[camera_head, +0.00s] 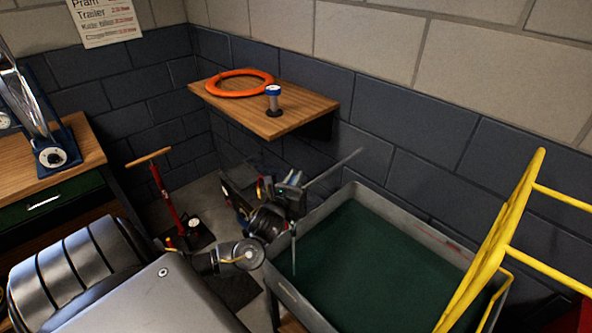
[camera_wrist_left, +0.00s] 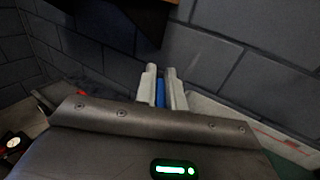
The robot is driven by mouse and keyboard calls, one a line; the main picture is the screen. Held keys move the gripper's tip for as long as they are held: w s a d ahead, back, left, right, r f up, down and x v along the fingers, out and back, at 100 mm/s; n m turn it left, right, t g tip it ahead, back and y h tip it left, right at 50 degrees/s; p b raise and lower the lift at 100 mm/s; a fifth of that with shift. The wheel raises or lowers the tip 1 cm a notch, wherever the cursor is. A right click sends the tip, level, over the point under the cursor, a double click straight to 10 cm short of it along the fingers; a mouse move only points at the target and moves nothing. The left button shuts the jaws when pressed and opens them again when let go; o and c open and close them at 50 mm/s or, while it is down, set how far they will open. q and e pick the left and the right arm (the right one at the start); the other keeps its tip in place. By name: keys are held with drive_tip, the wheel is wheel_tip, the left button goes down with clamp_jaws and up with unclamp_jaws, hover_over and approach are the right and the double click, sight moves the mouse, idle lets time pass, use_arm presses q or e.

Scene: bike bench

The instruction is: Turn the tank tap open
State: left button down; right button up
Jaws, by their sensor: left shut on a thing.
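The tank (camera_head: 480,262) is a grey-rimmed tub with dark green inside, at the lower right in the head view. My left gripper (camera_head: 290,182) is at its back left corner, above the rim. In the left wrist view the two pale fingers (camera_wrist_left: 162,88) are shut on a narrow blue piece (camera_wrist_left: 160,93), which looks like the tap handle. Most of the blue piece is hidden by the fingers. The tap's body and spout cannot be made out clearly behind my gripper. My right gripper is not in view.
A wooden wall shelf (camera_head: 312,103) with an orange ring (camera_head: 238,84) and a blue-capped container (camera_head: 273,101) juts out above my left gripper. A red floor pump (camera_head: 165,193) stands left of it. A yellow rack (camera_head: 497,250) stands at the tank's right. A workbench (camera_head: 75,170) is at left.

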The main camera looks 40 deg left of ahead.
use_arm(q)
drive_tip(key=n+g+y+p, duration=0.1)
drive_tip(key=n+y+p, duration=0.1)
drive_tip(key=p, duration=0.1)
drive_tip(key=n+g+y+p, duration=0.1)
drive_tip(key=g+y+p, duration=0.1)
drive_tip(key=p, duration=0.1)
drive_tip(key=n+g+y+p, duration=0.2)
drive_tip(key=y+p, duration=0.1)
drive_tip(key=shift+s+a+r+n, duration=0.15)
drive_tip(key=shift+a+r+n, duration=0.15)
drive_tip(key=shift+r, duration=0.1)
drive_tip(key=n+g+y, duration=0.1)
drive_tip(key=n+g, duration=0.1)
drive_tip(key=n+g+y, duration=0.1)
drive_tip(key=n+g, duration=0.1)
drive_tip(key=g, duration=0.1)
drive_tip(key=n+g+y+p, duration=0.1)
drive_tip(key=n+g+y, duration=0.1)
drive_tip(key=g, duration=0.1)
drive_tip(key=shift+s+a+f, duration=0.2)
drive_tip(key=shift+s+f, duration=0.15)
drive_tip(key=shift+s, duration=0.05)
drive_tip(key=shift+g, duration=0.5)
drive_tip(key=c, duration=1.5)
unclamp_jaws()
drive_tip(key=shift+w, duration=0.1)
